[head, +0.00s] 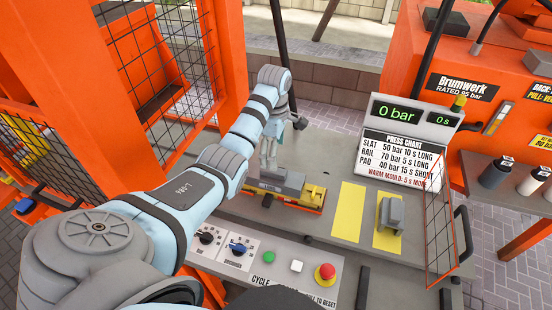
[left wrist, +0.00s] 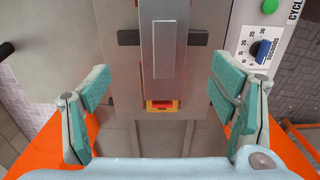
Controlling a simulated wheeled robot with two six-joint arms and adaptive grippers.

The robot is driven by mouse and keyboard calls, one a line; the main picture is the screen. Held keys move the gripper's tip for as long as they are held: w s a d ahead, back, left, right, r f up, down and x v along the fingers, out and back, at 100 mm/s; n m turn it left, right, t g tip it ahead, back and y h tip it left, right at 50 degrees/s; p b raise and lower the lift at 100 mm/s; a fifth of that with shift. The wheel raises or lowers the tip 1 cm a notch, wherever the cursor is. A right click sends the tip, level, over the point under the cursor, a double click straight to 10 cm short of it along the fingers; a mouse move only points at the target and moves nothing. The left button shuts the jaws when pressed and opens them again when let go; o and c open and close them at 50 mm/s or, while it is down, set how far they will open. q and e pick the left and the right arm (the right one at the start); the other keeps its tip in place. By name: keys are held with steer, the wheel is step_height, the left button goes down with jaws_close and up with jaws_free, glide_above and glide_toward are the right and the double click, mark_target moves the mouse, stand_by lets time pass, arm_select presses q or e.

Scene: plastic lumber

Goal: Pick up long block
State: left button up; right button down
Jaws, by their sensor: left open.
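A long grey block (head: 280,181) with a raised ridge lies on the yellow and orange mould (head: 313,197) on the grey bench. In the left wrist view the long block (left wrist: 165,50) runs down the upper middle of the picture, with a red and yellow end of the mould (left wrist: 161,105) showing below it. My left gripper (head: 268,153) is above the block's left part in the head view, fingers pointing down. My right gripper is not in view.
A smaller grey block (head: 391,213) sits on the right of two yellow pads (head: 348,211). A control panel with a red button (head: 325,272) is in front. An orange mesh guard (head: 440,225) stands at right. Bottles (head: 496,172) stand on the far-right table.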

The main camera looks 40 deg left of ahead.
mark_target(274, 173)
arm_select(q)
steer(key=f, duration=0.9)
steer(key=shift+s+f, duration=0.1)
steer(key=shift+s, duration=0.25)
steer(key=c, duration=1.7)
jaws_close()
steer(key=shift+r, duration=0.2)
